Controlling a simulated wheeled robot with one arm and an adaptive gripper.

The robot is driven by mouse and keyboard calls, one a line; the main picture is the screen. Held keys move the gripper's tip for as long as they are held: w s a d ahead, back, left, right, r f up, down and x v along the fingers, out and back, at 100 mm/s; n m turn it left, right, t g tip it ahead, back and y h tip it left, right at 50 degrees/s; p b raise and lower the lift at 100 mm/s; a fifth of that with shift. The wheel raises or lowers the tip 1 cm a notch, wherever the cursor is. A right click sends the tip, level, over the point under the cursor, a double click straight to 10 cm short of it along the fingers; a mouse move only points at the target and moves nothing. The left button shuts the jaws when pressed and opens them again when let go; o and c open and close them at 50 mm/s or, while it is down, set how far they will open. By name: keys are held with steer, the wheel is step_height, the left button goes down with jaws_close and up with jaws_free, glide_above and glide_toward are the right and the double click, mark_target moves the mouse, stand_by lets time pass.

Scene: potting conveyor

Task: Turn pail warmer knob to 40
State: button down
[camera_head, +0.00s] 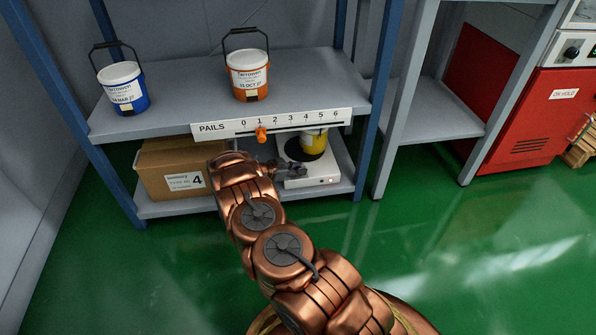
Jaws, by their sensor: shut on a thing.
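The pail warmer (322,176) is a low white unit on the lower shelf, with a small red light at the right of its front. A yellow pail with a dark band (310,146) stands on its dark top, partly hidden by the strip above. My gripper (298,170) is at the warmer's left front and is shut on its knob. The knob and its scale are hidden by my fingers, so I cannot read the setting.
A PAILS scale (285,124) has an orange slider at 1. Above are a blue pail (124,88) and an orange pail (247,76). A cardboard box (168,165) sits left of my arm. A shelf post (370,130) stands to the right; the green floor in front is clear.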

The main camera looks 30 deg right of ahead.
steer(key=shift+d+r+m+g, duration=0.1)
steer(key=shift+d+m+g, duration=0.05)
steer(key=shift+m+g, duration=0.75)
stand_by(0.8)
steer(key=c, duration=0.9)
jaws_free()
steer(key=shift+o, duration=0.2)
steer(key=v, duration=1.2)
